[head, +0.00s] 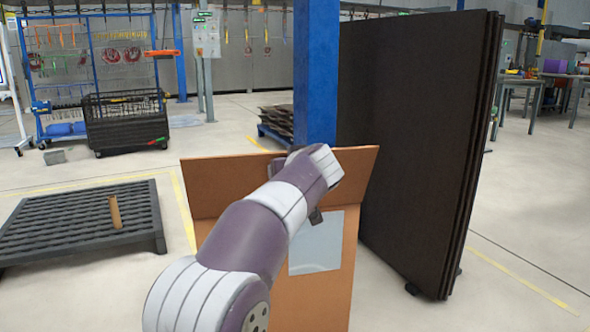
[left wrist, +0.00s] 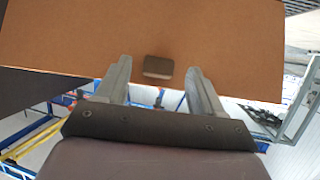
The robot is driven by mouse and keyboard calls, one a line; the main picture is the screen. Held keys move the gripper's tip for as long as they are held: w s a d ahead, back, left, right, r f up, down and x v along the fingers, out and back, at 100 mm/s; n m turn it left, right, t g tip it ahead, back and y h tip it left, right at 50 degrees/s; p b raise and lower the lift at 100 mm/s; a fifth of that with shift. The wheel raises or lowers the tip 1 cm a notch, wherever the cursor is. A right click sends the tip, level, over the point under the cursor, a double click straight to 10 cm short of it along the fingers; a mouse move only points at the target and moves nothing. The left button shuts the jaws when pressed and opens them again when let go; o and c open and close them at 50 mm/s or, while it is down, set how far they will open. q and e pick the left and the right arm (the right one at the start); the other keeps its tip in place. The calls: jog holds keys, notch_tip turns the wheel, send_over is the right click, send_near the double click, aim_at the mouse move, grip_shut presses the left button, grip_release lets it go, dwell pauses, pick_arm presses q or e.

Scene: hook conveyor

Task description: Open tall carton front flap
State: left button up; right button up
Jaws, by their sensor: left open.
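The tall brown carton (head: 310,302) stands in front of me, with a pale grey patch (head: 318,248) on its face. A wide brown flap (head: 222,183) spans its top and sticks out past both sides. My left arm reaches across the carton, and its wrist covers the middle of the flap. The left gripper itself is mostly hidden in the head view. In the left wrist view my left gripper (left wrist: 158,68) is open, with its fingers apart at a brown panel (left wrist: 60,35). A small dark tab (left wrist: 158,66) shows between the fingertips; contact is unclear. My right gripper is out of view.
A blue post (head: 316,75) rises right behind the carton. Tall dark panels (head: 420,140) stand close on its right. A dark slatted pallet (head: 75,222) with a small wooden block lies on the left. A black crate (head: 125,120) stands further back.

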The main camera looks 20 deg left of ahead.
pick_arm(q)
jog(key=v, duration=0.7)
jog(key=shift+s+d+p, duration=0.2)
jog(key=shift+p, duration=0.25)
